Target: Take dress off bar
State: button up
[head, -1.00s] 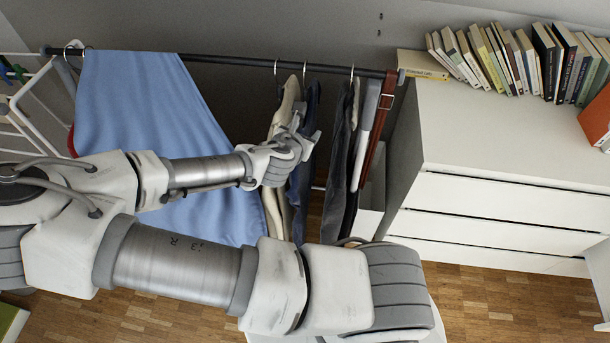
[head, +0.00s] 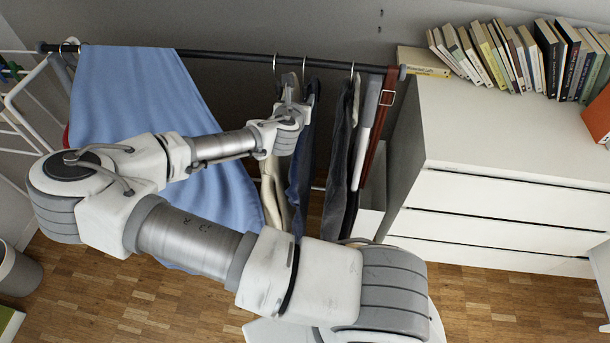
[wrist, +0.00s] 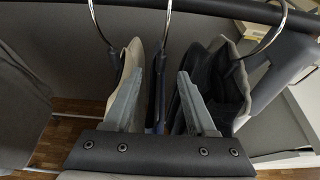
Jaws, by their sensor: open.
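Several garments hang on hooks from the dark bar (head: 215,55): a cream one (head: 271,185), a dark blue one (head: 303,170) and dark grey ones (head: 340,165). A large light blue cloth (head: 130,95) drapes over the bar's left part. I cannot tell which is the dress. My gripper (head: 290,88) is just below the bar at the middle hangers. In the wrist view my gripper (wrist: 158,82) is open, with the dark blue garment (wrist: 154,105) and its hook between the fingers. The cream garment (wrist: 130,62) is by the left finger, the dark grey one (wrist: 222,80) by the right.
A red-brown belt (head: 377,135) hangs at the bar's right end. A white drawer cabinet (head: 500,135) with a row of books (head: 520,60) stands on the right. A white rack (head: 30,105) is on the left. A bin (head: 18,272) stands on the wooden floor.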

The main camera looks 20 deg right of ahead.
aim_at(305, 90)
jog(key=shift+r+b+x, duration=0.1)
jog(key=shift+b+x, duration=0.1)
jog(key=shift+x, duration=1.65)
jog(key=shift+r+b+x, duration=0.15)
jog(key=shift+x, duration=1.7)
jog(key=shift+d, duration=0.15)
grip_shut()
